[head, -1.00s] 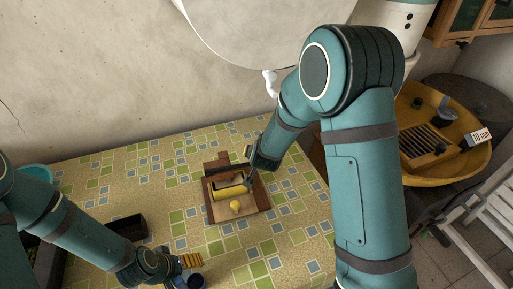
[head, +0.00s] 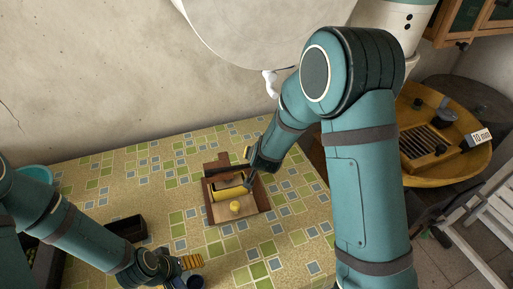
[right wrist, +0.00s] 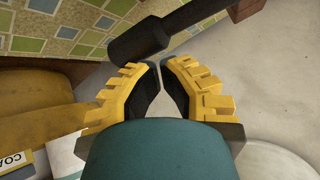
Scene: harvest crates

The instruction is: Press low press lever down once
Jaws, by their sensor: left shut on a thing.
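The low press (head: 262,201) is a brown wooden tray-like frame on the table, with a yellow bar and a yellow round piece in it. A dark lever (head: 226,169) crosses its back side. In the right wrist view, the lever's thick dark end (right wrist: 138,40) lies just beyond my right fingertips; I cannot tell whether they touch.
A dark box (head: 127,226) stands left of the press, near my left arm. A yellow round tub (head: 470,165) stands at the right, off the table. Patterned tabletop (head: 285,240) is clear in front and right of the press.

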